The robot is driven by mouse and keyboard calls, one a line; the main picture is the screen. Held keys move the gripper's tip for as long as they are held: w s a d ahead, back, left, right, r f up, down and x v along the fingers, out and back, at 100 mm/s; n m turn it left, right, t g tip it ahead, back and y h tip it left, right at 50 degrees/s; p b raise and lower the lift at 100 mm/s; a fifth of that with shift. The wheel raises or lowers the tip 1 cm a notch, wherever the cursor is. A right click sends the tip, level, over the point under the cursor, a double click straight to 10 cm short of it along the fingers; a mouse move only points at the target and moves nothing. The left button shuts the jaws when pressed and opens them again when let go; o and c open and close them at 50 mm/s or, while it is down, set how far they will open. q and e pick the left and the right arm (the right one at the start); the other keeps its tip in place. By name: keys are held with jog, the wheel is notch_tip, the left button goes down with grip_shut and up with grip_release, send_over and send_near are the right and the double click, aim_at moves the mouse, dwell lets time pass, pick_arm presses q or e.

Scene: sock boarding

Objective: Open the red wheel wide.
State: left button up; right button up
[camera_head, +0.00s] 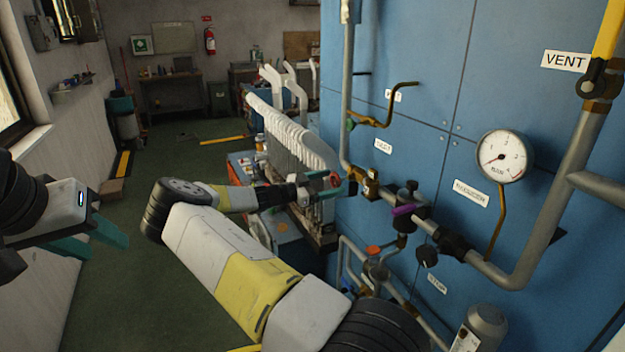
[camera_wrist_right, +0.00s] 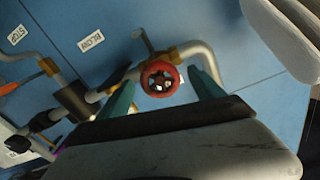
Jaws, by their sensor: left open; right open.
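The red wheel (camera_wrist_right: 160,78) is a small round handwheel on a pipe fitting, seen face-on in the right wrist view. In the head view, it shows small and partly hidden (camera_head: 333,178) at my right gripper. My right gripper (camera_wrist_right: 162,82) is open, with one teal finger on each side of the wheel in the wrist view. Whether the fingers touch the rim cannot be told. My left gripper (camera_head: 98,240) is open and empty at the left of the head view, far from the wheel.
White sock-shaped forms (camera_head: 290,130) stand behind my right gripper. The green floor (camera_head: 120,290) is open at left.

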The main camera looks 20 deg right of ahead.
jog(key=shift+w+d, duration=0.1)
jog(key=shift+d, duration=0.95)
jog(key=shift+c, duration=0.5)
jog(key=c, duration=1.3)
